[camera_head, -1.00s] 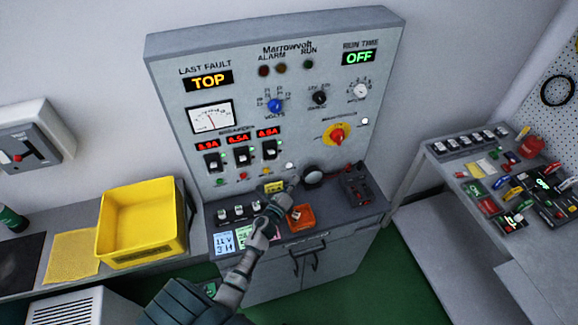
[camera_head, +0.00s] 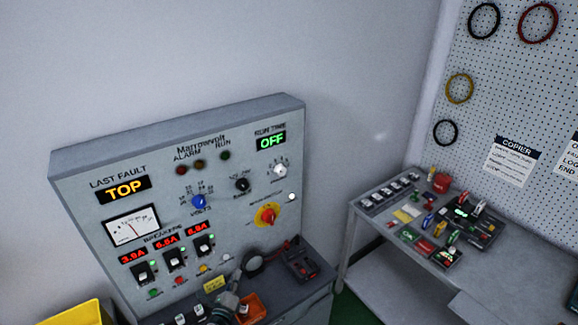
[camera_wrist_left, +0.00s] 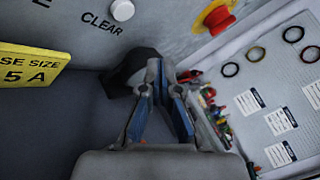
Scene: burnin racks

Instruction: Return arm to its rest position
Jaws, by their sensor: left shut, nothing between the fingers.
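My left gripper (camera_head: 238,276) is low in the head view, above the shelf of the grey Marrowvolt panel (camera_head: 90,187). In the left wrist view its two fingers (camera_wrist_left: 163,75) are shut and empty. They point at the panel face, beside a dark round part (camera_wrist_left: 128,72) that also shows in the head view (camera_head: 254,263). I cannot tell whether they touch it. Most of my left arm is below the head view's frame. My right gripper is not in view.
An orange tray (camera_head: 252,308) sits close to the gripper on the shelf, with a black box with a red lead (camera_head: 300,262) to the right. A yellow fuse-size card (camera_wrist_left: 30,58) is left of the fingers. A bench (camera_head: 380,228) with several parts stands right.

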